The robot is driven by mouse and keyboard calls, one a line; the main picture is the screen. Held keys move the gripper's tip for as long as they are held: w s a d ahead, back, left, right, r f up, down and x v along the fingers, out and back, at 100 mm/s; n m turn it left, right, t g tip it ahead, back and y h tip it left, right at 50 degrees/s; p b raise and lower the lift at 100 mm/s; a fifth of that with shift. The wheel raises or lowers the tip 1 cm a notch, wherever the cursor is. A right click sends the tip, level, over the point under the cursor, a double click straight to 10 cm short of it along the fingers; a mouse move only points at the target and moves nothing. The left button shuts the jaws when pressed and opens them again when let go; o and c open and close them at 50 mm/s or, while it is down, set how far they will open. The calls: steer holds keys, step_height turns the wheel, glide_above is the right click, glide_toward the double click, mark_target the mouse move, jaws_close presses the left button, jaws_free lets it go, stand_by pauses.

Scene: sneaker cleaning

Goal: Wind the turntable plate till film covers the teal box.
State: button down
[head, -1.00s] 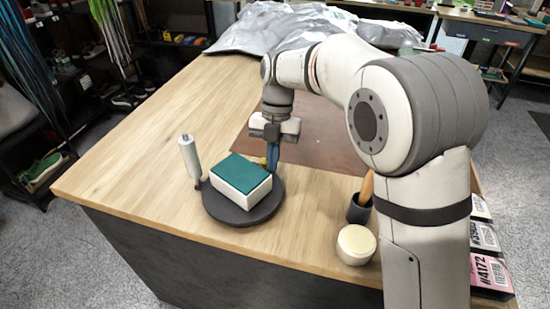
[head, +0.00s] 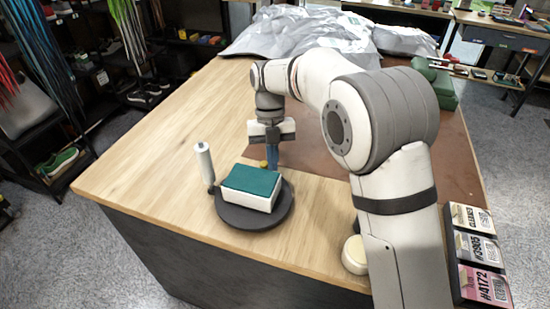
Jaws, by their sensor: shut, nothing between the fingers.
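The teal box (head: 251,181), teal on top with white sides, sits on the dark round turntable plate (head: 240,219) near the table's front edge. An upright white film roll (head: 204,163) stands at the plate's left side. No film can be made out on the box at this size. My gripper (head: 272,164) points down just behind the box, at the plate's far edge, its blue fingers shut and empty. A small yellow piece (head: 263,164) shows beside the fingertips. Whether the fingers touch it or the plate I cannot tell.
A brown mat (head: 320,150) covers the table behind and right of my gripper. A round cream-topped pot (head: 354,255) is partly hidden by my arm. Number tags (head: 478,250) stand at the right edge. The table's left side is clear.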

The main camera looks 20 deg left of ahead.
steer(key=shift+a, duration=0.15)
stand_by(0.3)
steer(key=a+r+p, duration=0.3)
steer(key=r+p, duration=0.6)
steer(key=shift+s+r, duration=0.2)
steer(key=shift+s, duration=0.25)
steer(key=shift+a, duration=0.1)
stand_by(0.5)
